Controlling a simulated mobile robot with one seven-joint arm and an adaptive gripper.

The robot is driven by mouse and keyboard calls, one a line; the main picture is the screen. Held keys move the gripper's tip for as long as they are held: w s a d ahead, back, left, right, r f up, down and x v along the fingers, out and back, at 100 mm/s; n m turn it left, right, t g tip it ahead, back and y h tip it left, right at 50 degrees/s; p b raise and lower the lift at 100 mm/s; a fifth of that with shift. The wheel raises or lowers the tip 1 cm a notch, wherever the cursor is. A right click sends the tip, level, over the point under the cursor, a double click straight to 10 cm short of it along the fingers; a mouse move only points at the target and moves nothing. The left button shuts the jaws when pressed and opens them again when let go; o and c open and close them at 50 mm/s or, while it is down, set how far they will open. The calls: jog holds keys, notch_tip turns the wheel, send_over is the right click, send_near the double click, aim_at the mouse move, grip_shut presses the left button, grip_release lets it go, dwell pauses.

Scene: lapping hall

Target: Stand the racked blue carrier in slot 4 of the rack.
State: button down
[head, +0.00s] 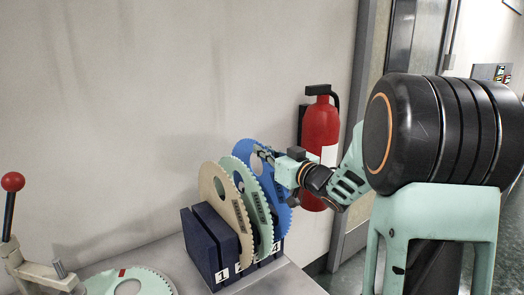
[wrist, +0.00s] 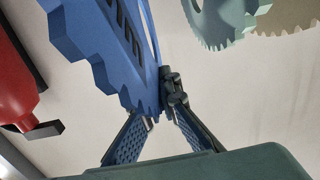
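The blue carrier (head: 276,205), a toothed disc with a hole, is at the far right end of the dark blue rack (head: 205,250), behind the other carriers. Its lower edge is hidden, so I cannot tell whether it sits in a slot. The rack's front has white number labels, 1 nearest and 4 at the right; the middle ones are partly covered. My gripper (head: 268,155) is at the blue carrier's upper right edge. In the wrist view, my gripper's fingers (wrist: 160,108) close on the edge of the blue carrier (wrist: 105,50), one on each side.
A beige carrier (head: 221,190) and a mint green carrier (head: 262,212) stand in the rack left of the blue one. A red fire extinguisher (head: 320,130) is close behind my gripper. A red-knobbed lever (head: 12,182) and a flat mint disc (head: 150,283) are at front left.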

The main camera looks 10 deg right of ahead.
aim_at(263, 162)
jog(key=shift+f+b, duration=1.45)
jog(key=shift+f, duration=0.4)
jog(key=c, duration=2.1)
grip_release()
jog(key=shift+f, duration=0.15)
jog(key=v, duration=1.2)
